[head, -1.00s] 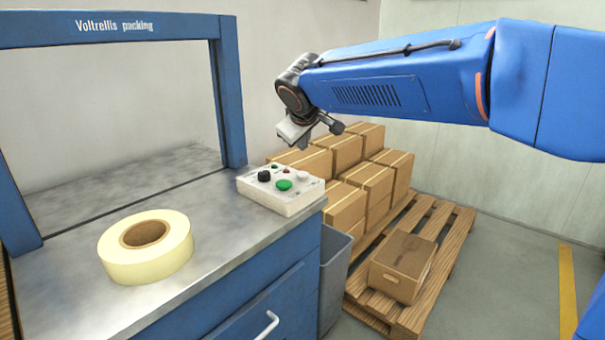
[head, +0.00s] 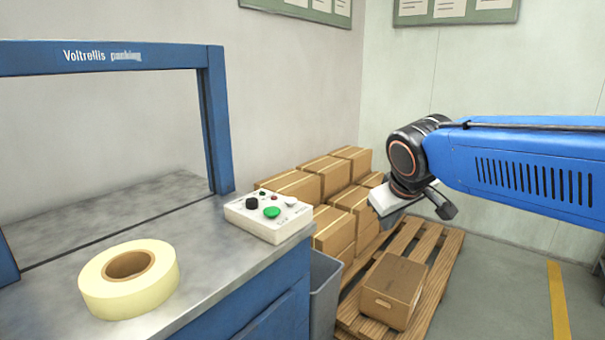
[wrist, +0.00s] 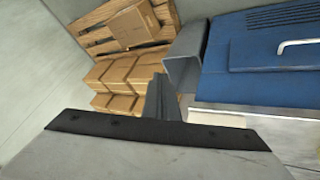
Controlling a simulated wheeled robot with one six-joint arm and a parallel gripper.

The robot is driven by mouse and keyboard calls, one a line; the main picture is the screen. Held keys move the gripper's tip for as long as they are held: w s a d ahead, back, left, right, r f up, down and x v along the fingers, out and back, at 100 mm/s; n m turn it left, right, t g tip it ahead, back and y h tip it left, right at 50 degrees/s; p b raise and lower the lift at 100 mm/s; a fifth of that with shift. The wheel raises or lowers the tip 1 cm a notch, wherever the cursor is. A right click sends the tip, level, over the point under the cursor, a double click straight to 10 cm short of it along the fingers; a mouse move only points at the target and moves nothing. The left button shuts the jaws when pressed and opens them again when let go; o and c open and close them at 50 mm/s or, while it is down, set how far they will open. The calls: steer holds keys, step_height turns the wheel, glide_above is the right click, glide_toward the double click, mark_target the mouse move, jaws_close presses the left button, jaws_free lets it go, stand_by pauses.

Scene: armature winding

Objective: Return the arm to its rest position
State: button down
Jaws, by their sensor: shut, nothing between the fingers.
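My arm (head: 530,165) reaches in from the right in the head view, its blue link roughly level. Its dark wrist (head: 405,160) hangs in the air in front of the far wall, above the back of the pallet. In the wrist view my gripper (wrist: 159,88) shows as grey fingers close together, shut with nothing between them. The pale gripper body fills the bottom of that view. The gripper appears clear of the boxes and the bench.
The metal bench (head: 215,262) carries a tape roll (head: 128,283) and a button box (head: 268,218), under a blue frame (head: 217,120). A grey bin (head: 323,290) stands beside it. Open floor lies right.

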steer(key=s+d+f+m, duration=0.1)
steer(key=s+d+f, duration=0.2)
steer(key=s, duration=0.4)
steer(key=s+d+f+m+g, duration=0.1)
steer(key=s+d+f+m, duration=0.1)
steer(key=s+f, duration=0.4)
steer(key=s+d+f+m+g, duration=0.1)
steer(key=s+d+f, duration=0.3)
steer(key=s, duration=0.5)
steer(key=shift+s+d+f+m+y, duration=0.2)
steer(key=shift+s+f+m+y, duration=0.1)
steer(key=shift+f+m, duration=0.25)
steer(key=c, duration=2.5)
jaws_free()
steer(key=shift+w, duration=0.1)
